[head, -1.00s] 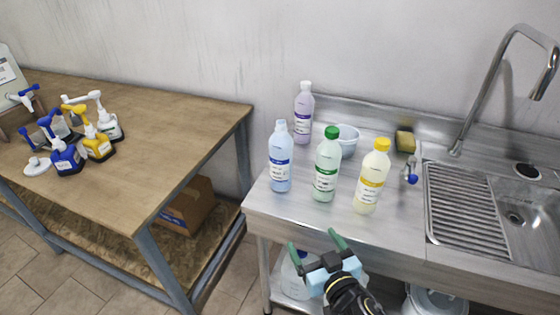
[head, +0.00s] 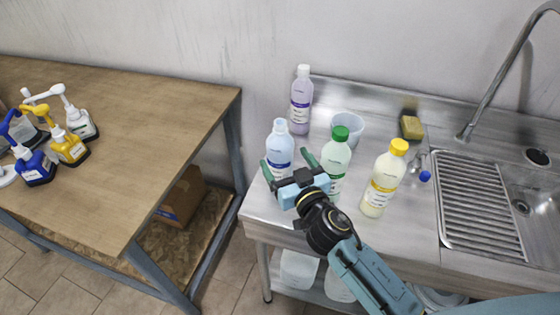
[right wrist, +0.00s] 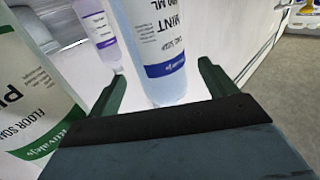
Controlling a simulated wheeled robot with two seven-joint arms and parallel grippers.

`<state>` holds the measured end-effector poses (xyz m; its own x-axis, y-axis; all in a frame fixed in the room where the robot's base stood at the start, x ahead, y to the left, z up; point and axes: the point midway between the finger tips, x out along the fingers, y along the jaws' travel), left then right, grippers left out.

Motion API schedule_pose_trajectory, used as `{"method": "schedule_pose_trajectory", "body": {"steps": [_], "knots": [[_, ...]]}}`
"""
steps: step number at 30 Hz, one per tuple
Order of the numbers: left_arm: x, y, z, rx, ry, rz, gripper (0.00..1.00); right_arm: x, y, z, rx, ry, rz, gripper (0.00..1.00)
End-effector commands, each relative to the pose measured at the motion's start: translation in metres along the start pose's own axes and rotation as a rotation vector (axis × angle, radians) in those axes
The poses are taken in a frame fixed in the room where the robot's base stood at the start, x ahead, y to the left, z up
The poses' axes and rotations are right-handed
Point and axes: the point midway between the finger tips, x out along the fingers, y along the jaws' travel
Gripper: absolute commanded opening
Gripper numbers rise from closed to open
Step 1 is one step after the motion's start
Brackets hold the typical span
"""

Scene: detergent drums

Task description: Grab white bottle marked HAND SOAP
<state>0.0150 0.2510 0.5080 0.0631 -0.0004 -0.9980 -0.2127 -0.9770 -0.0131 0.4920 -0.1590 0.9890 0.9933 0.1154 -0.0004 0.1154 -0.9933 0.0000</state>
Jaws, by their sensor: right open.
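A pale blue bottle (head: 280,143) with a white cap and a blue-banded label stands upright on the steel counter. In the right wrist view, its label (right wrist: 163,35) reads "MINT", with a smaller line too blurred to read surely. My right gripper (head: 286,160) is open, with its fingers pointing at this bottle from the front. In the right wrist view the bottle stands just beyond and between the fingertips (right wrist: 160,78), apparently not gripped. A lilac bottle (head: 301,98) with a white cap stands behind it. My left gripper is out of view.
A green-capped bottle (head: 337,155) stands close to the right of my right gripper, its label reading "FLOOR SOAP". A yellow-capped bottle (head: 383,180), a pale tub (head: 348,127), a sponge (head: 411,127) and the sink (head: 525,200) lie further right. A wooden table (head: 120,140) stands left.

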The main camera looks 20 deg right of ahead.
Motion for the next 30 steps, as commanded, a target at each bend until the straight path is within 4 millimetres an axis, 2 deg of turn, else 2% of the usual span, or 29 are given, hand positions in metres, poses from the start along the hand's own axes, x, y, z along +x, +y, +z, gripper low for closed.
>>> {"method": "schedule_pose_trajectory", "body": {"steps": [3, 7, 15, 23, 26, 30], "knots": [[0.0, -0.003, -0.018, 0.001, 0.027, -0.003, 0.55, 0.005, 0.0, 0.0, 0.0, 0.0, 0.0, 0.85], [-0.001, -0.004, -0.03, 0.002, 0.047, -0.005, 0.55, 0.02, -0.001, 0.002, -0.001, 0.001, 0.001, 0.85], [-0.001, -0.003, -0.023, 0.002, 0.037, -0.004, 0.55, 0.053, -0.002, 0.005, -0.001, 0.001, 0.0, 0.85], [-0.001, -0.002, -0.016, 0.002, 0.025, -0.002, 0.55, 0.056, -0.002, 0.006, 0.0, -0.001, 0.0, 0.85], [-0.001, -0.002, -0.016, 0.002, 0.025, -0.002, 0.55, 0.056, -0.002, 0.006, 0.0, 0.0, 0.0, 0.75], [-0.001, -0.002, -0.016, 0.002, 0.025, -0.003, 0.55, 0.055, -0.002, 0.006, 0.0, 0.0, 0.0, 0.57]]}}
